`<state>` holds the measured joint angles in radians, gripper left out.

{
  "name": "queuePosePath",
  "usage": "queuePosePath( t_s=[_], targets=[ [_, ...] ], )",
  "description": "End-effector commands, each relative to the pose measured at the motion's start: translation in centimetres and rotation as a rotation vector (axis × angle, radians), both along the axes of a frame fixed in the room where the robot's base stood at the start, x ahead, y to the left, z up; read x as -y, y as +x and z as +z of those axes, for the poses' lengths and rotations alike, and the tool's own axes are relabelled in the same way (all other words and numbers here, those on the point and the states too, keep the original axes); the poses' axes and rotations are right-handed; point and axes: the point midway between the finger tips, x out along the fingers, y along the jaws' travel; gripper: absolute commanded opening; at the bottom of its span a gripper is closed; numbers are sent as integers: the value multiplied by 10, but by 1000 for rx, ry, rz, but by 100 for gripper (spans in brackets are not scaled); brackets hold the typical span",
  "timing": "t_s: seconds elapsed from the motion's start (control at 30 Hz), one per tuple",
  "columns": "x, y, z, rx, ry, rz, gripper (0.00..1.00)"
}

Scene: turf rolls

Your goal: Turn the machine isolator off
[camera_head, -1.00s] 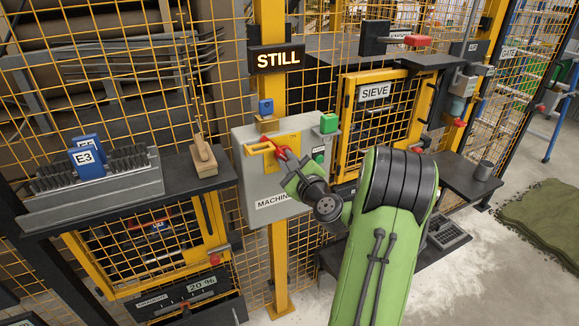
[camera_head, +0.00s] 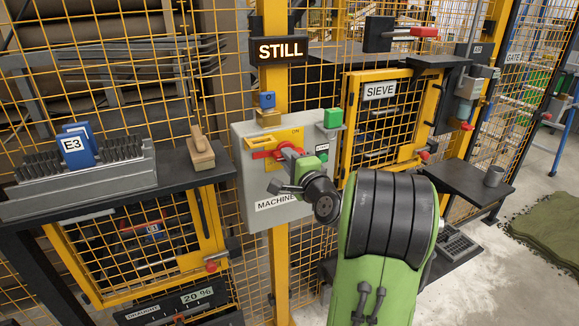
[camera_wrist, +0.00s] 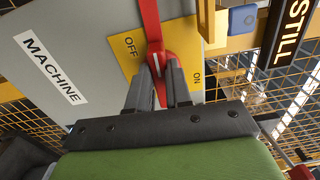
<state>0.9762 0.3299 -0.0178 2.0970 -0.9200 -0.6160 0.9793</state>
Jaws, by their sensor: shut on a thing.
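The machine isolator is a grey box (camera_head: 243,190) labelled MACHINE on a yellow post. Its yellow plate (camera_head: 290,136) carries a red handle (camera_head: 262,154), which lies nearly level in the head view. In the wrist view the red handle (camera_wrist: 150,22) runs up from between my fingertips, and the yellow plate (camera_wrist: 128,62) shows OFF on one side of it and ON on the other. My gripper (camera_head: 290,153) is shut on the handle's end; its fingers (camera_wrist: 162,78) close around the red part in the wrist view. My wrist hides part of the box's right side.
A lit sign (camera_head: 281,50) reads STILL above the box. A blue block (camera_head: 267,99) and a green block (camera_head: 333,118) sit by its top. A yellow SIEVE door (camera_head: 384,115) stands to the right, and a shelf with blue E3 tag (camera_head: 76,151) and wooden-handled brush (camera_head: 200,153) to the left.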

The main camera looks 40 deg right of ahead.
Motion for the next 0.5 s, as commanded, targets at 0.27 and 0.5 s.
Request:
queuePosePath(
  t_s=[0.27,0.5],
  targets=[
    [-1,0,-2,-19,-55,2,0],
    [-1,0,-2,-23,-62,2,0]
  ],
)
